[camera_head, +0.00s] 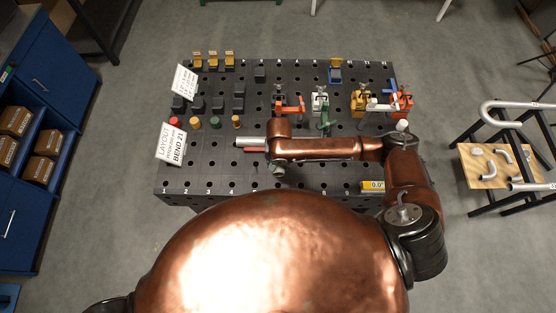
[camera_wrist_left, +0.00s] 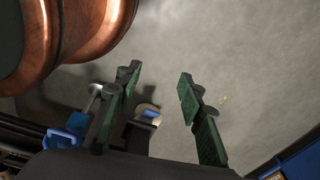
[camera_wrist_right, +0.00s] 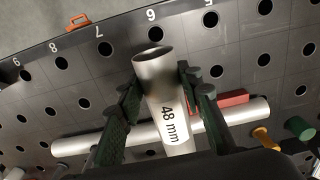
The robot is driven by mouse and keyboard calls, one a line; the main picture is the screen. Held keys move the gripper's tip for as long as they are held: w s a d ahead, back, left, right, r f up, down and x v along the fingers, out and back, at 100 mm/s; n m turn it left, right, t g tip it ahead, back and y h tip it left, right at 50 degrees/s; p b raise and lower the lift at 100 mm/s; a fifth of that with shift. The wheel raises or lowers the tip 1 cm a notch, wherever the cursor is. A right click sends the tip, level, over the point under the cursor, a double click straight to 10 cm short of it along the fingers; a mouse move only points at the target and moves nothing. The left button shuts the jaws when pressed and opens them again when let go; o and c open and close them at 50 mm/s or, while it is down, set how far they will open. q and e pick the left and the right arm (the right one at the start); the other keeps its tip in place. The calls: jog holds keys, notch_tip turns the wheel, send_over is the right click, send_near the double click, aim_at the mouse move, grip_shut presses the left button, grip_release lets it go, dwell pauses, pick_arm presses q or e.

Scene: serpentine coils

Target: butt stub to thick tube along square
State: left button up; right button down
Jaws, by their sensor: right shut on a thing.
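My right gripper (camera_wrist_right: 158,88) is shut on a short silver stub (camera_wrist_right: 165,110) marked "48 mm", its open end toward the table's front edge. In the head view the right gripper (camera_head: 277,163) is low over the front half of the table, partly hidden by my arm. A long silver tube (camera_wrist_right: 80,145) lies on the table behind the stub, running crosswise; its left end shows in the head view (camera_head: 250,141). I cannot tell whether stub and tube touch. A red bar (camera_wrist_right: 234,99) lies along the tube's front side. My left gripper (camera_wrist_left: 160,80) is open and empty, away from the table.
The perforated table (camera_head: 205,175) has clear room at front left. Several clamps (camera_head: 320,100) stand at back right, and coloured knobs (camera_head: 195,123) at left. A yellow "0.0°" display (camera_head: 373,186) sits at front right. A side rack (camera_head: 490,180) holds bent tubes.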

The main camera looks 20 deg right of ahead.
jog(key=shift+a+f, duration=0.1)
jog(key=shift+a, duration=0.05)
jog(key=shift+f+b, duration=0.3)
jog(key=shift+f, duration=0.05)
notch_tip(320, 180, down, 4)
jog(key=b, duration=0.5)
jog(key=shift+r, duration=0.1)
jog(key=shift+f+b, duration=0.25)
jog(key=shift+b, duration=0.1)
jog(key=shift+s+p, duration=0.1)
jog(key=shift+p, duration=0.6)
